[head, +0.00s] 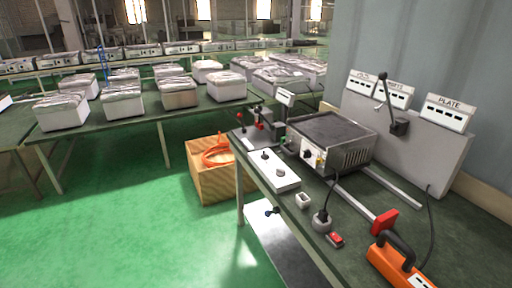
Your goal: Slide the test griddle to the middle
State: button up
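The test griddle (331,131) is a metal box with a dark flat top plate, a vented side and a front panel with a dark knob. It sits on the green-topped workbench (420,225), toward the far end of two pale rails. The near rail (354,204) and the far rail (392,187) run from it toward the lower right. A red block (384,222) is at the lower end of the near rail. The griddle's underside is hidden. My gripper is not in view.
A white control box (273,171), a black plug in a round grey socket (321,221), a red switch (335,240) and an orange handled tool (399,262) lie along the bench. A backboard (425,140) with labelled meters stands behind. A wooden crate (213,176) stands on the open green floor.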

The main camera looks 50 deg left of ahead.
aim_at(345, 145)
jog(key=u, duration=1.15)
jog(key=i+j+z, duration=0.1)
jog(key=i+j, duration=0.3)
jog(key=i+j+z, duration=0.1)
jog(key=i+j, duration=0.25)
jog(key=j, duration=0.25)
jog(key=i+j, duration=0.7)
jog(key=j, duration=0.15)
jog(key=u, duration=0.1)
jog(key=k+z, duration=0.1)
jog(key=z, duration=0.2)
